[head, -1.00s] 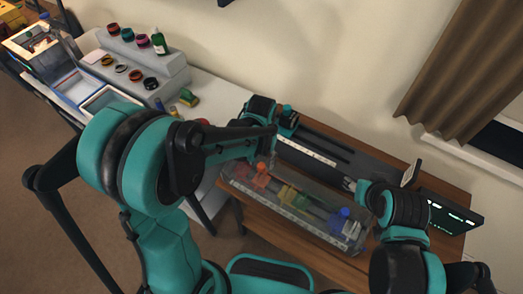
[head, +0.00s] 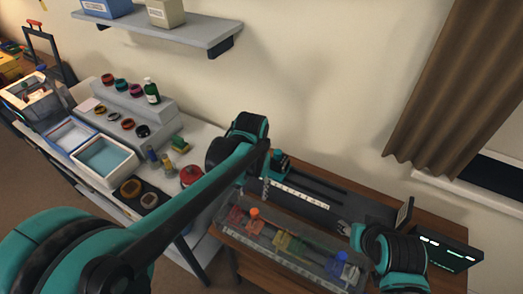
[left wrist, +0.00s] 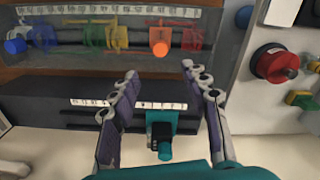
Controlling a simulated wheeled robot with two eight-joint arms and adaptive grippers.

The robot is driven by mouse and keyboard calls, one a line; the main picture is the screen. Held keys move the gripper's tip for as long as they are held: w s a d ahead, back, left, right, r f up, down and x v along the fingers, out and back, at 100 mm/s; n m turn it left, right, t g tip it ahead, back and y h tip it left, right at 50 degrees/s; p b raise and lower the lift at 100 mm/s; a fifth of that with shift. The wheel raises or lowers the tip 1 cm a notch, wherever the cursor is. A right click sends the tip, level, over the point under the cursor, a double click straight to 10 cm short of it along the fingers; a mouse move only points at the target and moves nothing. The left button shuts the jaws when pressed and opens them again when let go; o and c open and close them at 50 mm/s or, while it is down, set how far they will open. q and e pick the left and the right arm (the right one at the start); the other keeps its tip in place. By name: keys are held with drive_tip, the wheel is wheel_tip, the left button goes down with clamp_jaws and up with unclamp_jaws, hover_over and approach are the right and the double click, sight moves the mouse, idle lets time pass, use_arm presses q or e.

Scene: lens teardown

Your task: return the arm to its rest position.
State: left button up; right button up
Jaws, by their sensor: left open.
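My left arm crosses the head view from the lower left. Its gripper (head: 265,186) is partly hidden by the arm and hangs over the dark rail bench. In the left wrist view the left gripper (left wrist: 162,98) is open, with nothing between its pads.
A clear case (head: 290,255) with several coloured parts lies in front of the bench. A screen (head: 447,249) stands at the right. A red round item (head: 191,175), trays (head: 103,161) and a stepped rack (head: 131,110) are on the left table. A wall shelf (head: 170,33) is above.

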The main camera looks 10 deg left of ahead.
use_arm(q)
drive_tip(key=s+a+n+t+b, duration=0.1)
drive_tip(key=s+a+t+b, duration=0.3)
drive_tip(key=s+a+t, duration=0.3)
drive_tip(key=s+f, duration=0.1)
drive_tip(key=s, duration=0.1)
drive_tip(key=shift+s+a, duration=0.2)
drive_tip(key=shift+s, duration=0.1)
